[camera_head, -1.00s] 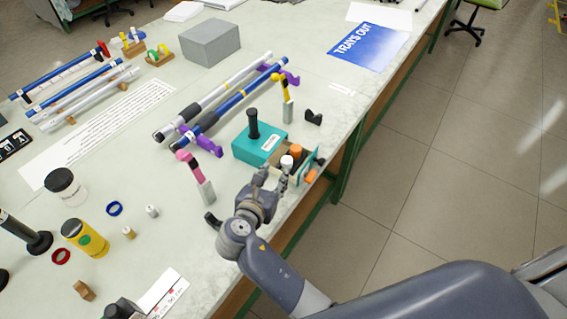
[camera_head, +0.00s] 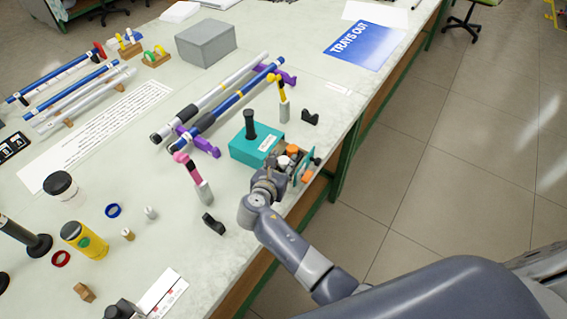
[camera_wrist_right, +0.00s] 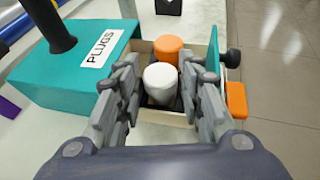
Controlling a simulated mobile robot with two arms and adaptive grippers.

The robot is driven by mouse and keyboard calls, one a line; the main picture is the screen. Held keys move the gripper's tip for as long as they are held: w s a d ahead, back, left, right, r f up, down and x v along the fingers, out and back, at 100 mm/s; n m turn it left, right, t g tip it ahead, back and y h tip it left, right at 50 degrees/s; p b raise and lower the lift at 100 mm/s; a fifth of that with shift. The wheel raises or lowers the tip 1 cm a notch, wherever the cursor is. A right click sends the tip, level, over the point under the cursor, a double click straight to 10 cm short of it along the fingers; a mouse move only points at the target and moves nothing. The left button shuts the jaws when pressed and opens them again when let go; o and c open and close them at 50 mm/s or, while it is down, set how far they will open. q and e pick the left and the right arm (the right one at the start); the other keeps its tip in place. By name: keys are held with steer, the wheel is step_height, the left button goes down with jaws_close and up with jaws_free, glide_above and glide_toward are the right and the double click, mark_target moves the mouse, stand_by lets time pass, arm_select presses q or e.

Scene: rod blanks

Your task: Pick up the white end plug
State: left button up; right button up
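The white end plug (camera_wrist_right: 160,82) stands in an open drawer-like compartment beside the teal box marked PLUGS (camera_wrist_right: 75,70). It is between the two fingers of my right gripper (camera_wrist_right: 160,95), with a visible gap on each side, so the gripper is open around it. An orange plug (camera_wrist_right: 169,48) stands just behind the white one. In the head view the right gripper (camera_head: 272,177) reaches over the compartment, and the white plug (camera_head: 282,160) shows just beyond it, partly covered. My left gripper is not in view.
The compartment has a teal front panel (camera_wrist_right: 212,58) with a black knob and an orange piece (camera_wrist_right: 236,100) at its right. The teal box (camera_head: 255,144) carries a black upright handle. A pink-topped stand (camera_head: 195,178) and a black holder (camera_head: 213,223) are left of my right arm.

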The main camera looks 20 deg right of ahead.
steer(key=shift+c, duration=0.6)
steer(key=c, duration=0.3)
steer(key=shift+r, duration=0.1)
